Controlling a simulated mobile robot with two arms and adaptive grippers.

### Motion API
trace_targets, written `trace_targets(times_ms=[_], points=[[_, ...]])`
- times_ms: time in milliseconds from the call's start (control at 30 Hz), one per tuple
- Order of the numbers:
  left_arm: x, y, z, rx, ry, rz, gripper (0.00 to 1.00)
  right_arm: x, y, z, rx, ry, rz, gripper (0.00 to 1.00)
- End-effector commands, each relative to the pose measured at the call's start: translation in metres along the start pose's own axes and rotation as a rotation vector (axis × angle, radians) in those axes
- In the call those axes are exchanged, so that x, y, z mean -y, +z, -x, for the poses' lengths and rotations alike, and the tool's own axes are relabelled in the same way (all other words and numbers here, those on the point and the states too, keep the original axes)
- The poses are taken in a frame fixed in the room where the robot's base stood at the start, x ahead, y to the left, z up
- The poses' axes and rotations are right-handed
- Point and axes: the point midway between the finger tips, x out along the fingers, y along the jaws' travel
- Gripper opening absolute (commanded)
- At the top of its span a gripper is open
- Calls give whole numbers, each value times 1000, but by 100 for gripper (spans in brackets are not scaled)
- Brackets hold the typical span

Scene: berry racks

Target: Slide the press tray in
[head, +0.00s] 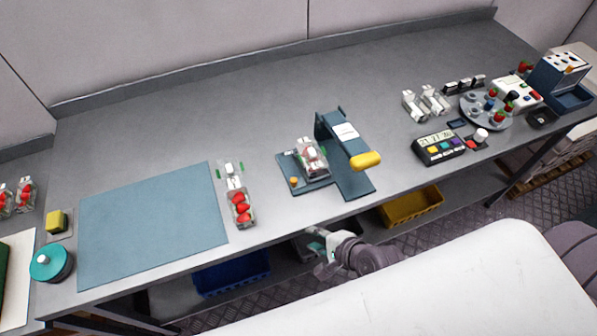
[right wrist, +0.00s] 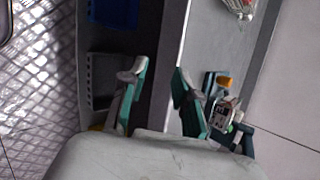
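A blue press (head: 330,128) with a yellow handle (head: 366,160) stands near the middle of the grey bench. Its flat blue tray (head: 318,187), with a small orange knob (head: 293,182), sticks out on the left side of the press. A clear clamshell box (head: 312,157) sits on the tray. The knob also shows in the right wrist view (right wrist: 225,82). My right gripper (head: 316,249) is in front of the bench edge, nearer to me than the tray and apart from it. Its teal fingers (right wrist: 160,70) are spread with nothing between them. My left gripper is not in view.
A strawberry clamshell (head: 240,212) stands left of the tray, beside a blue mat (head: 150,225). A keypad device (head: 438,148) and a round rack (head: 484,112) are to the right. Blue (head: 232,274) and yellow (head: 410,207) bins sit below the bench. The bench behind the press is clear.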

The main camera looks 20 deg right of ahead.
Motion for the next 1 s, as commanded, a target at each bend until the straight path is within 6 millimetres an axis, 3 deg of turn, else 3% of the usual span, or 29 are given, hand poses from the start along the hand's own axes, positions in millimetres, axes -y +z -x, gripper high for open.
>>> trace_targets(times_ms=[300,500,633,767,1000], points=[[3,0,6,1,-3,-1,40,56,-1,22,109,-243,-808,31],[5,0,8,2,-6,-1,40,79,-8,35,201,-344,-1178,31],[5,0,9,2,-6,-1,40,84,-10,33,219,-357,-1238,31],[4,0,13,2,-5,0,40,92,-10,19,220,-359,-1237,31],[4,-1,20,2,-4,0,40,111,-11,-28,219,-356,-1234,31]])
